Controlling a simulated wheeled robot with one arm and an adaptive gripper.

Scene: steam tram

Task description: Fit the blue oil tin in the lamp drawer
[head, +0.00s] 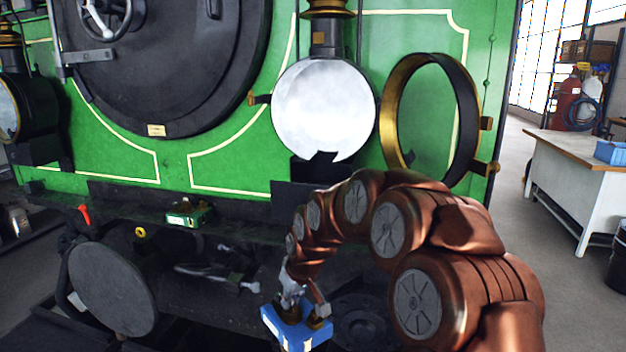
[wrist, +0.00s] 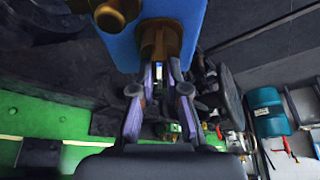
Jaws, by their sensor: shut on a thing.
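The blue oil tin (head: 297,333) hangs below my gripper (head: 302,296) at the bottom middle of the head view, in front of the dark front beam. In the wrist view, the blue oil tin (wrist: 195,28) fills the top centre, with a brown cap beside a brown fitting. My gripper (wrist: 160,70) is shut on that fitting. The headlamp (head: 322,110) on the green tram front has its round brass-rimmed door (head: 478,120) swung open to the right. A dark notched piece (head: 318,168) sits under its pale disc; I cannot tell if this is the lamp drawer.
A small green-and-white box (head: 188,215) stands on the beam ledge, with a round buffer (head: 112,288) below left. A white workbench (head: 575,180) with a blue bin (head: 611,153) stands right. The floor before the bench is clear. A teal drum (wrist: 268,112) shows in the wrist view.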

